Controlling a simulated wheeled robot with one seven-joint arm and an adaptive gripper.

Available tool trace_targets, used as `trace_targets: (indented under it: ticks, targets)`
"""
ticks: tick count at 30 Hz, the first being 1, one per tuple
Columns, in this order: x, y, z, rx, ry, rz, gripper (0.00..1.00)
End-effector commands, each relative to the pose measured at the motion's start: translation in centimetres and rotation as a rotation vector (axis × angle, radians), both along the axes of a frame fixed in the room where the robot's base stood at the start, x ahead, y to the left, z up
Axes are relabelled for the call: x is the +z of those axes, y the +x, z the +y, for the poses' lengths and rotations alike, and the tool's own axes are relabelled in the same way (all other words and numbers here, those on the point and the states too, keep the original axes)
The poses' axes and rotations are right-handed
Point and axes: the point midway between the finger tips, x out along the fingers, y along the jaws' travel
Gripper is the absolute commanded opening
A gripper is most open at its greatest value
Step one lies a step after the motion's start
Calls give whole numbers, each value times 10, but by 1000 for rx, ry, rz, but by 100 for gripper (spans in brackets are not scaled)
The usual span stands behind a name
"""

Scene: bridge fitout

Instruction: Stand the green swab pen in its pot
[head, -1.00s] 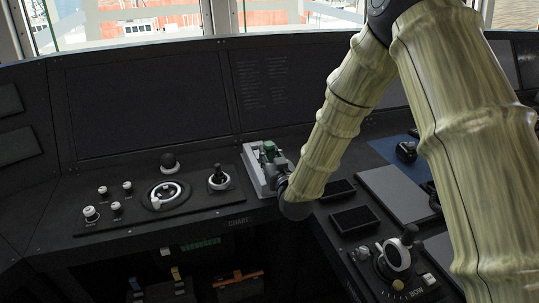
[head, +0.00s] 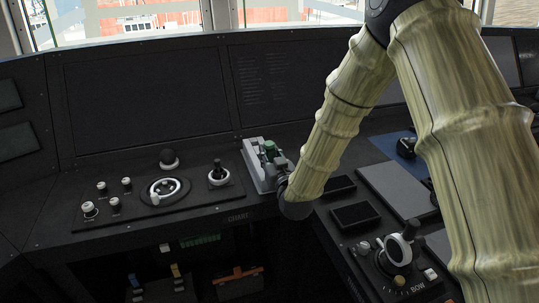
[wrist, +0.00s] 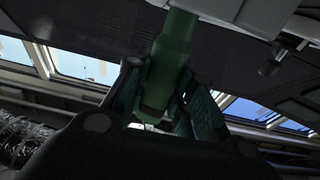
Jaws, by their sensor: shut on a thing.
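The green swab pen (wrist: 168,60) runs down from the top of the wrist view into the jaws of my gripper (wrist: 165,100). My gripper is shut on it, with a dark finger on each side. My wrist and forearm hide much of the gripper there. I cannot make out the pot for certain. A pale grey part (wrist: 232,8) lies close to the pen's far end in the wrist view.
A control panel with a round dial (head: 165,190) and several knobs is left of the holder. Dark pads (head: 355,216), a grey flat panel (head: 398,190) and a lever control (head: 397,250) are to the right. Upright dark screens (head: 145,98) stand behind.

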Motion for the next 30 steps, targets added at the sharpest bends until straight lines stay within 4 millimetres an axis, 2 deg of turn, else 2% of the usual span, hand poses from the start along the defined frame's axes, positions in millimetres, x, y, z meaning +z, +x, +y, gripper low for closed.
trace_targets:
  ticks: [6, 7, 10, 11, 30]
  targets:
    - [0, 0, 0, 0, 0, 0, 0]
    - [0, 0, 0, 0, 0, 0, 28]
    - [0, 0, 0, 0, 0, 0, 46]
    - [0, 0, 0, 0, 0, 0, 49]
    - [0, 0, 0, 0, 0, 0, 49]
